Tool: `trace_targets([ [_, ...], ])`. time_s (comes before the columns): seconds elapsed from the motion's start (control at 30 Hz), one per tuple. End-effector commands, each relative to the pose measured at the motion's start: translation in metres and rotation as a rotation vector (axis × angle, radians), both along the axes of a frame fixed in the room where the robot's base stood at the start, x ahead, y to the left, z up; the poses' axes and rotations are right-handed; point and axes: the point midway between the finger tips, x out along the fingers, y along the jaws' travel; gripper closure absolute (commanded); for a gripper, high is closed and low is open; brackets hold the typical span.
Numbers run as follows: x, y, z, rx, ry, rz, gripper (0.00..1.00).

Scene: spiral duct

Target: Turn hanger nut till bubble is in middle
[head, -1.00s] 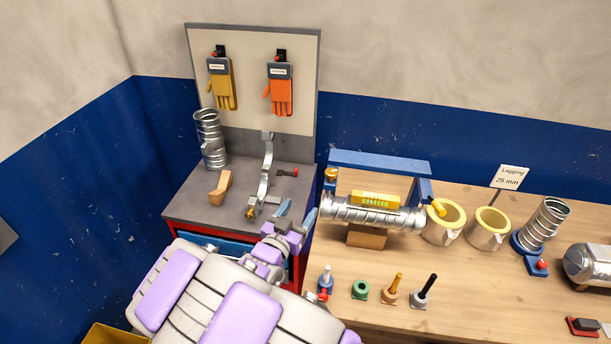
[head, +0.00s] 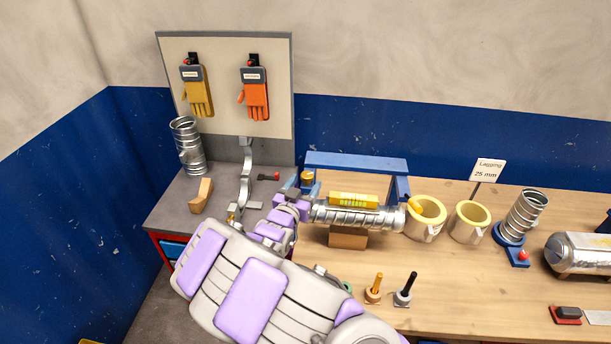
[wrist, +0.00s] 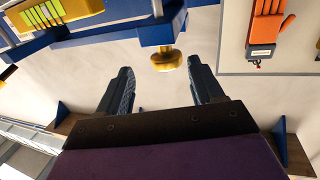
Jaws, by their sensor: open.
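The brass hanger nut (head: 307,176) is at the left end of the blue hanger frame (head: 355,163). In the wrist view the nut (wrist: 166,60) hangs under a blue bar, beyond and between the fingertips, nearer the right one. My gripper (wrist: 160,80) is open and empty; I see no contact with the nut. In the head view my gripper (head: 296,190) is beside the nut, partly hidden by my wrist. The yellow level (head: 353,200) lies on the spiral duct (head: 360,217); its bubble is too small to tell. The level (wrist: 50,12) also shows upper left in the wrist view.
A wooden block (head: 348,240) is under the duct. Yellow-rimmed pots (head: 427,218) stand right of it. Several small pegs, including a black-handled one (head: 405,290), stand in front. Left are a grey side table (head: 180,215) and a glove board (head: 225,70).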

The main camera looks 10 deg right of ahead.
Motion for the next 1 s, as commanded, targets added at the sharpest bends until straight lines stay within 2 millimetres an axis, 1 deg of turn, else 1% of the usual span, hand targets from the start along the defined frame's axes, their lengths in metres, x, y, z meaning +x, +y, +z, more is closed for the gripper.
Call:
trace_targets([
  [0.03, 0.006, -0.003, 0.0, -0.001, -0.001, -0.002, 0.33],
  [0.1, 0.014, -0.002, 0.0, -0.002, -0.003, -0.001, 0.33],
  [0.17, 0.02, -0.001, 0.0, -0.006, -0.003, -0.001, 0.33],
  [0.4, 0.038, -0.005, -0.001, -0.011, -0.001, 0.002, 0.33],
  [0.67, 0.045, -0.02, -0.001, -0.002, 0.0, 0.003, 0.33],
  [0.83, 0.044, -0.02, -0.001, -0.003, 0.001, 0.003, 0.33],
  [0.87, 0.044, -0.018, -0.001, -0.004, 0.0, 0.003, 0.34],
  [1.0, 0.044, -0.012, 0.0, -0.009, -0.001, 0.004, 0.48],
])
